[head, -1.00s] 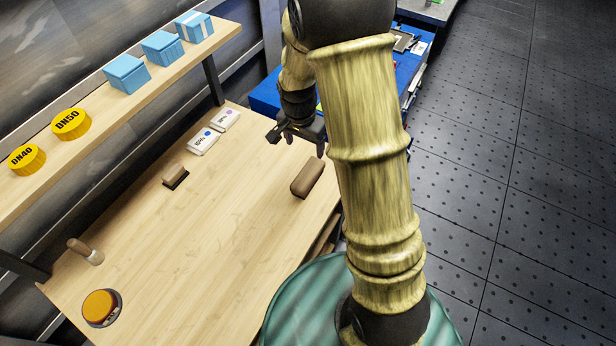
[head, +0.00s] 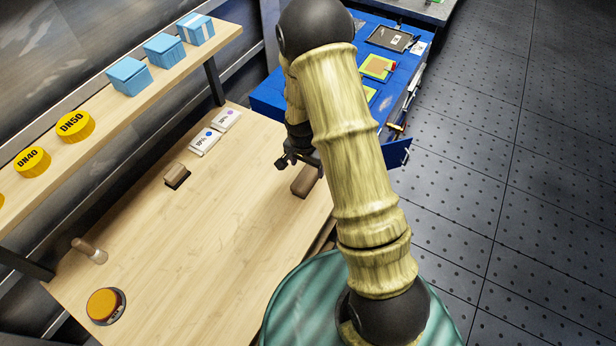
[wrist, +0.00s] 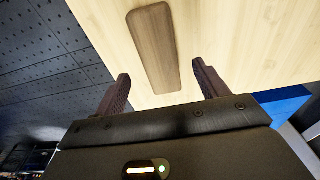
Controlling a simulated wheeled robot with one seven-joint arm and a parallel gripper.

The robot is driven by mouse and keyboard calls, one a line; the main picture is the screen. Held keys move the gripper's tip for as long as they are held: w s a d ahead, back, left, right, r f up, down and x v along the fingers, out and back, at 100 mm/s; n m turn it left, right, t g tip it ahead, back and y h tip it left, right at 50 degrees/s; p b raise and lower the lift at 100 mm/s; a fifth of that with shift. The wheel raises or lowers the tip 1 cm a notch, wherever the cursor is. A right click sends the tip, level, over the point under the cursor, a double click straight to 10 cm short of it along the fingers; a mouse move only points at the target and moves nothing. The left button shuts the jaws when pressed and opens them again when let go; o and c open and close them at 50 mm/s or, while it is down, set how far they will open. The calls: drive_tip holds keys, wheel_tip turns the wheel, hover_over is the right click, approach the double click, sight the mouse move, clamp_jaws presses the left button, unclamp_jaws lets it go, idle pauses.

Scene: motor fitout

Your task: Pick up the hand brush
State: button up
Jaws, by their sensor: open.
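In the wrist view the wooden block (wrist: 152,42) runs lengthwise between and beyond the fingertips. My gripper (wrist: 161,76) is open and empty, with one finger to each side of the block's near end. In the head view my gripper (head: 298,160) hangs just over the block's far end and partly covers it. I cannot tell the exact height gap.
A smaller wooden block with a dark underside (head: 177,174) stands mid-table. Two white packets (head: 214,133) lie behind. A wooden-handled piece (head: 90,250) and an orange button (head: 103,305) are at the front left. A shelf (head: 150,90) runs along the left. A blue cabinet (head: 268,97) stands beyond.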

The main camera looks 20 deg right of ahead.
sight(308, 173)
drive_tip(key=shift+w+d+f+p, duration=0.15)
drive_tip(key=shift+f+p, duration=0.3)
drive_tip(key=shift+f, duration=0.85)
drive_tip(key=shift+w+d+f+p, duration=0.1)
drive_tip(key=shift+f+p, duration=0.35)
drive_tip(key=shift+f, duration=0.85)
drive_tip(key=c, duration=1.2)
drive_tip(key=shift+o, duration=0.2)
drive_tip(key=shift+r, duration=0.1)
wheel_tip(308, 173, up, 10)
drive_tip(key=shift+f+b, duration=0.1)
drive_tip(key=shift+b, duration=0.9)
